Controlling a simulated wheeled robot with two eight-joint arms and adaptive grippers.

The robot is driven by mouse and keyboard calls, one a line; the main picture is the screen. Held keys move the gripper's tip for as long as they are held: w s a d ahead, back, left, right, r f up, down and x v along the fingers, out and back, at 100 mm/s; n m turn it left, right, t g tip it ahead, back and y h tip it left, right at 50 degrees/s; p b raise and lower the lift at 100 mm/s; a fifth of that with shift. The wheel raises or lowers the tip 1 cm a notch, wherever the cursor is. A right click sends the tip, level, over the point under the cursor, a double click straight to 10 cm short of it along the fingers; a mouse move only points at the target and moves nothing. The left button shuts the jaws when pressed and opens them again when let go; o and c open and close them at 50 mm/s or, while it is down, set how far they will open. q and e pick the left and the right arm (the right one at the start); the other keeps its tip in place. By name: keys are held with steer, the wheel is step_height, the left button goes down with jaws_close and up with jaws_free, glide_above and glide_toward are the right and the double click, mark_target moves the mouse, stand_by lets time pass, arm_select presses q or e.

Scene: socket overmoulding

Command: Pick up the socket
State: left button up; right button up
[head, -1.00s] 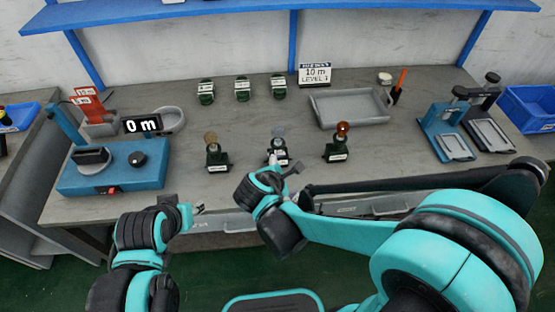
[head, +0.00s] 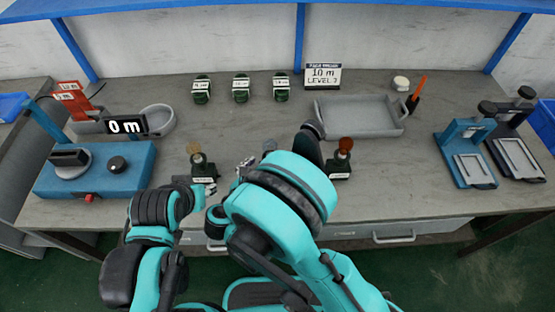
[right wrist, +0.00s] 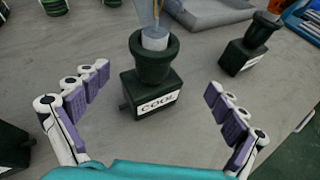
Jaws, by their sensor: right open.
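A dark green stand labelled COOL (right wrist: 152,95) holds a grey, partly clear socket piece (right wrist: 155,38) in the right wrist view; the piece's top is cut off. In the head view a grey tip (head: 269,146) shows beside my arm, and the stand is mostly hidden. My right gripper (right wrist: 157,92) is open and empty, its purple-padded fingers apart on both sides of the stand, touching nothing visible. In the head view only some of its fingers (head: 244,166) show. My left gripper (head: 210,189) is by the left stand's front; its jaw state is unclear.
Stands with a tan piece (head: 193,148) and an orange-red piece (head: 345,145) flank the middle one. Several items lie around: green blocks (head: 241,90), a grey tray (head: 360,116), a blue machine (head: 95,172), blue clamps (head: 467,155). The desk between is clear.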

steer(key=shift+b+x, duration=0.3)
steer(key=shift+x, duration=0.7)
steer(key=x, duration=0.1)
steer(key=b+x, duration=0.1)
steer(key=x, duration=0.1)
steer(key=a+x, duration=0.1)
steer(key=shift+w+d+f+b, duration=0.25)
steer(key=shift+w+f+b, duration=0.1)
steer(key=shift+w+f, duration=0.1)
steer(key=shift+w+d, duration=0.15)
steer(key=shift+w, duration=0.05)
steer(key=c, duration=1.3)
steer(key=shift+c, duration=0.3)
